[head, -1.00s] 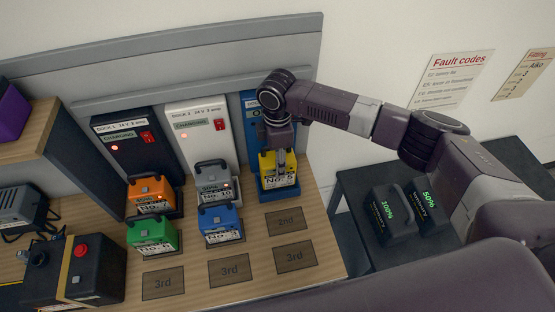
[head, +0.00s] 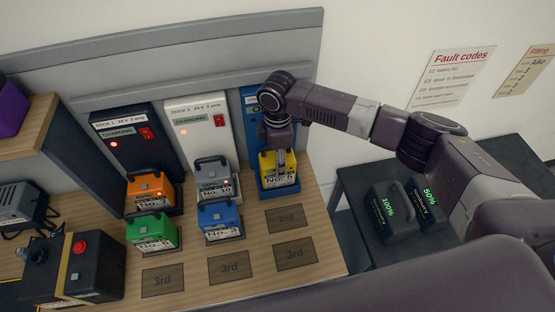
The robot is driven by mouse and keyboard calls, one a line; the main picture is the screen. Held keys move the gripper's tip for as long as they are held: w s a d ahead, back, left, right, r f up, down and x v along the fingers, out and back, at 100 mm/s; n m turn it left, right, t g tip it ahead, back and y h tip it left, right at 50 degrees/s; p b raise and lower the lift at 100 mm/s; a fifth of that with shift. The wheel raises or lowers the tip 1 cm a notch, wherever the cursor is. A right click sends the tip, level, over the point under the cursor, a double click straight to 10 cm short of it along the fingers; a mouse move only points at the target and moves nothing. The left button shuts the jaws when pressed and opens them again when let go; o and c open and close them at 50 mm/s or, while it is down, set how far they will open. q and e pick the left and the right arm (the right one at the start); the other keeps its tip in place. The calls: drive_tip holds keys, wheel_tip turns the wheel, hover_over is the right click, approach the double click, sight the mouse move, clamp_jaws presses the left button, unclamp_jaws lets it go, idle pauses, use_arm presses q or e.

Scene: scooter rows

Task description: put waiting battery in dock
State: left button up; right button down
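A yellow battery (head: 279,181) labelled No. 5 sits at the blue dock (head: 252,125) on the right of the row. My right gripper (head: 281,158) is directly above it at its handle. The fingers are small and partly hidden, so their grip is unclear. An orange battery (head: 149,190) stands at the black dock 1 (head: 128,150). A grey battery No. 10 (head: 214,180) stands at the white dock 2 (head: 196,135). A green battery (head: 152,231) and a blue battery (head: 221,219) stand in front of them. My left gripper is out of view.
Marked squares "2nd" (head: 287,218) and "3rd" (head: 294,254) are empty on the wooden bench. Two dark batteries (head: 396,212) reading 100% and 50% stand on a dark table at right. A black box with a red button (head: 75,268) stands at left.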

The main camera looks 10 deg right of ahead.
drive_tip(key=shift+w+f, duration=0.1)
drive_tip(key=shift+f, duration=0.05)
drive_tip(key=c, duration=1)
unclamp_jaws()
wheel_tip(320, 180, up, 12)
drive_tip(key=shift+f, duration=0.1)
wheel_tip(320, 180, up, 9)
drive_tip(key=p, duration=0.7)
drive_tip(key=shift+a, duration=0.1)
drive_tip(key=shift+s, duration=0.2)
